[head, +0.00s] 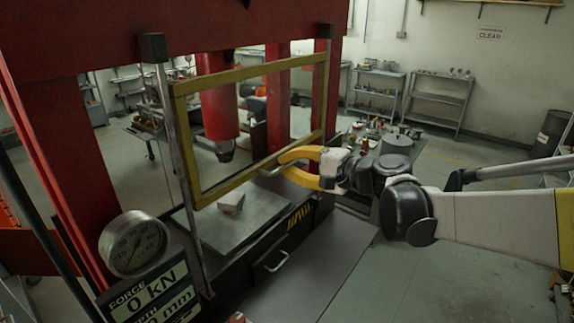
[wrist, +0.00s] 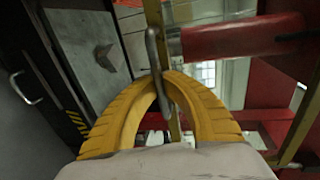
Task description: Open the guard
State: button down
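The guard is a yellow rectangular frame (head: 250,72) with a clear middle. It stands upright across the front of the red press, between two grey posts, and is lowered in front of the work plate. A grey bar handle (head: 269,172) is on its lower rail; it also shows in the wrist view (wrist: 153,48). My gripper (head: 283,163) has two curved yellow fingers. In the wrist view its fingertips (wrist: 163,77) come together at the handle, and the bar runs between them. The exact contact is partly hidden.
The press ram (head: 220,110) hangs behind the guard above the plate (head: 255,215), where a small grey block (head: 231,204) lies. A force gauge (head: 134,244) stands at front left. A drawer handle (head: 273,262) is below the plate. A cluttered bench (head: 397,143) is behind my gripper.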

jog(key=c, duration=1.5)
grip_release()
jog(key=shift+d, duration=0.1)
jog(key=v, duration=1.2)
jog(key=s+f+n+g+h+b, duration=0.1)
jog(key=s+f+n+h+b, duration=0.15)
jog(key=s+f+b, duration=0.55)
jog(key=s+f+n+g+h+b, duration=0.1)
jog(key=s+f+g+h+b, duration=0.15)
jog(key=f, duration=0.85)
jog(key=s+d+f+n+h+b, duration=0.2)
jog(key=s+d+f+h+b, duration=0.1)
jog(key=s+d+f, duration=0.1)
jog(key=s+d+f+n+t+h+b, duration=0.1)
jog(key=s+d+f+n+h+b, duration=0.1)
jog(key=s+f, duration=0.4)
notch_tip(320, 180, down, 3)
jog(key=d+h+b, duration=0.1)
jog(key=d+h, duration=0.1)
jog(key=shift+d+b, duration=0.35)
